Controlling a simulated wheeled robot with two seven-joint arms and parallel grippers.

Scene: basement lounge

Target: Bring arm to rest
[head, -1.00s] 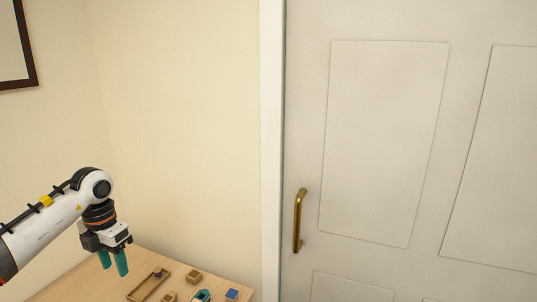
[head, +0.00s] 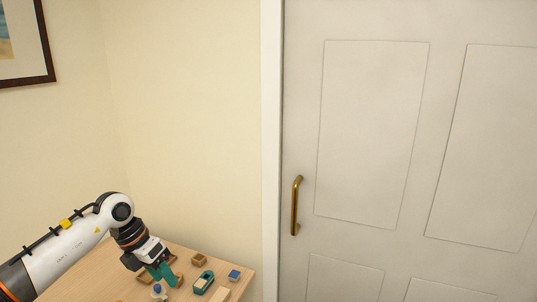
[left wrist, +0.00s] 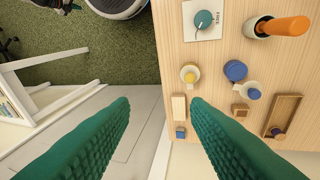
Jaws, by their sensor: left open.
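My left gripper (head: 160,275) hangs from the left arm over the near left part of the wooden table (head: 245,284). Its teal fingers point down and are apart. In the left wrist view the left gripper (left wrist: 158,102) is open with nothing between its fingers. Past the fingertips I see the table edge and the pale door side. A dark shape with some teal at the top left of the left wrist view (left wrist: 62,6) may be my right gripper, but it is cut off. The right arm does not show in the head view.
The table carries a wooden tray (left wrist: 293,104), a blue disc (left wrist: 235,70), an orange-handled item (left wrist: 285,27), a dial panel (left wrist: 204,33) and several small blocks. A white door with a brass handle (head: 296,205) stands right.

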